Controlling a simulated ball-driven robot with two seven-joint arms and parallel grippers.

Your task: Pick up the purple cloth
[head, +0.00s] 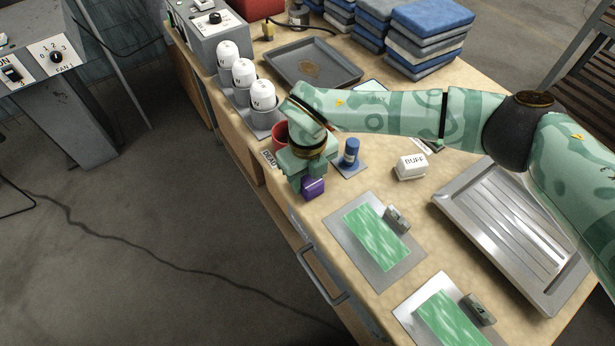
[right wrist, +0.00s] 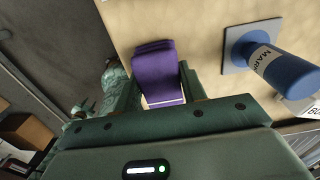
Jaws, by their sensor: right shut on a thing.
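The purple cloth (head: 313,188) shows in the head view as a small folded block just below my right gripper (head: 309,178), near the table's left edge. In the right wrist view, the cloth (right wrist: 155,70) sits between the two green fingers of my right gripper (right wrist: 161,88), which is shut on it. I cannot tell whether the cloth still touches the table. My left gripper is not in view.
A blue marker bottle (head: 351,151) on a grey pad stands close to the right of the gripper. A red container (head: 280,133), partly hidden by my arm, is just behind. A white BUFF block (head: 411,166), green-topped plates (head: 376,238) and a ribbed metal tray (head: 515,228) lie to the right.

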